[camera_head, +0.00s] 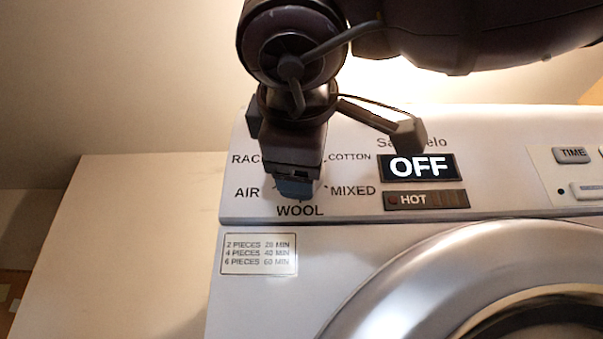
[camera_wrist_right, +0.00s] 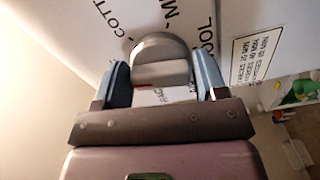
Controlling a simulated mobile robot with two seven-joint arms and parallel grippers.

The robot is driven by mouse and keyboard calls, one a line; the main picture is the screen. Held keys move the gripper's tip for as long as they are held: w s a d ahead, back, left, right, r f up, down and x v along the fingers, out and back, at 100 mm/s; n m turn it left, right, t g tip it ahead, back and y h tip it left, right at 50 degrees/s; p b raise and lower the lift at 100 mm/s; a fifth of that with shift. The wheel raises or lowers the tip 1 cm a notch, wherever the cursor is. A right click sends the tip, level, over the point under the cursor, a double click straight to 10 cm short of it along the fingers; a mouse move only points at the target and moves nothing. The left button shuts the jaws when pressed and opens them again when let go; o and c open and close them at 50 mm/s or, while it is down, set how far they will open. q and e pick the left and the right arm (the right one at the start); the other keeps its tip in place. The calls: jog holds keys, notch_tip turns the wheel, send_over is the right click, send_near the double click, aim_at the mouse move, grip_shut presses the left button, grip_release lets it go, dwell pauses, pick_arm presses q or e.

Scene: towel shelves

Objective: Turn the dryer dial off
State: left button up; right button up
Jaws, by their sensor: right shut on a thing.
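The dryer dial (camera_wrist_right: 160,62) is a round grey knob with a raised grip bar, seen in the right wrist view. My right gripper (camera_wrist_right: 162,72) has one blue-grey finger on each side of it and is shut on it. In the head view my right gripper (camera_head: 296,188) comes down from above onto the front panel and hides the dial. The labels COTTON, MIXED, WOOL and AIR show around it, with another partly covered. The dryer's display (camera_head: 418,168) reads OFF. My left gripper is in neither view.
The white dryer (camera_head: 330,243) has a round door (camera_head: 470,262) below the panel. A HOT indicator (camera_head: 425,200) sits under the display, and a TIME button (camera_head: 574,155) is farther right. A plain pale panel (camera_head: 130,230) stands left of the dryer.

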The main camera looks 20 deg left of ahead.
jog(key=shift+f, duration=0.15)
dwell(0.4)
jog(key=o, duration=0.8)
jog(key=shift+s, duration=0.15)
jog(key=v, duration=1)
jog(key=shift+s+d+b, duration=0.1)
jog(key=shift+s+b, duration=0.2)
